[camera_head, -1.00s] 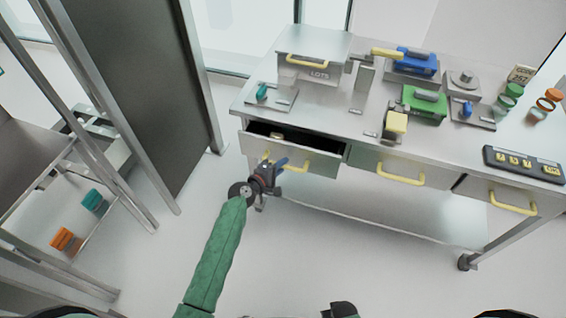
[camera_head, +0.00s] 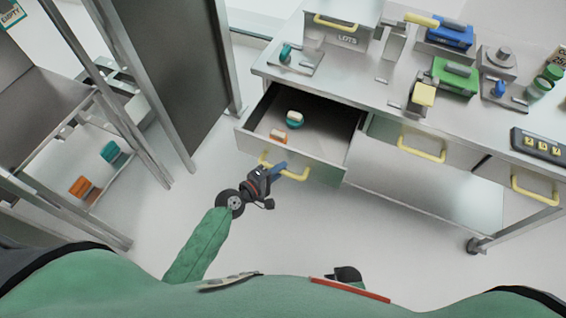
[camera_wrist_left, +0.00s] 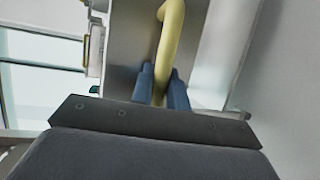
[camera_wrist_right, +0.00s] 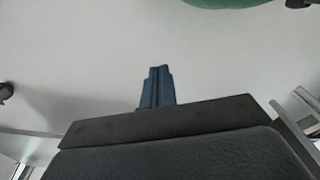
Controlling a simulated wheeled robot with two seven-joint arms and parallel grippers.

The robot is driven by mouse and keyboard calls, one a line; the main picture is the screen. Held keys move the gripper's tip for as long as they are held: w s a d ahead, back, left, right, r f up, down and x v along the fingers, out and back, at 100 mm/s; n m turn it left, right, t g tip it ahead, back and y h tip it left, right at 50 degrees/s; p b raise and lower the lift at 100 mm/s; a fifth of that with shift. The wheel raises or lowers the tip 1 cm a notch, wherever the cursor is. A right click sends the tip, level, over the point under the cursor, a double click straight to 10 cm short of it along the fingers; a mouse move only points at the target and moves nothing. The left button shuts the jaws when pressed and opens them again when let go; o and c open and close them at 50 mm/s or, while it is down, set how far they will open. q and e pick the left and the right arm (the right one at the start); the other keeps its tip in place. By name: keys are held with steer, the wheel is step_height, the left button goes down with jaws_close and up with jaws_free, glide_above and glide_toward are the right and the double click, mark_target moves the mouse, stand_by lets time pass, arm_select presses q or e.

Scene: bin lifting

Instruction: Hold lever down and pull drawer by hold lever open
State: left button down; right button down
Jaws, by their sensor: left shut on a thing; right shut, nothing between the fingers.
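The left drawer (camera_head: 243,142) of the metal table is pulled well out, and its inside shows. In it lie a teal and cream item (camera_head: 294,118) and a small orange item (camera_head: 278,136). My left gripper (camera_head: 278,172) is shut on the drawer's yellow handle (camera_head: 300,176). In the left wrist view the blue fingers (camera_wrist_left: 161,88) close on either side of the handle (camera_wrist_left: 172,35). My right gripper (camera_wrist_right: 157,86) is shut and empty over bare floor in its wrist view. A yellow-armed lever (camera_head: 421,20) stands upright on the tabletop, apart from both grippers.
The tabletop (camera_head: 350,75) bears a LOTS box (camera_head: 340,38), a blue block (camera_head: 450,36), a green block (camera_head: 456,75) and a keypad (camera_head: 541,146). Two closed drawers have yellow handles (camera_head: 422,148). A shelf rack stands left. Floor in front is clear.

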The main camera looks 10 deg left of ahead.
arm_select(q)
steer(key=shift+s, duration=0.15)
steer(key=c, duration=1.4)
jaws_free()
arm_select(e)
steer(key=shift+w+d, duration=0.3)
steer(key=shift+d, duration=0.1)
arm_select(q)
steer(key=shift+a, duration=0.1)
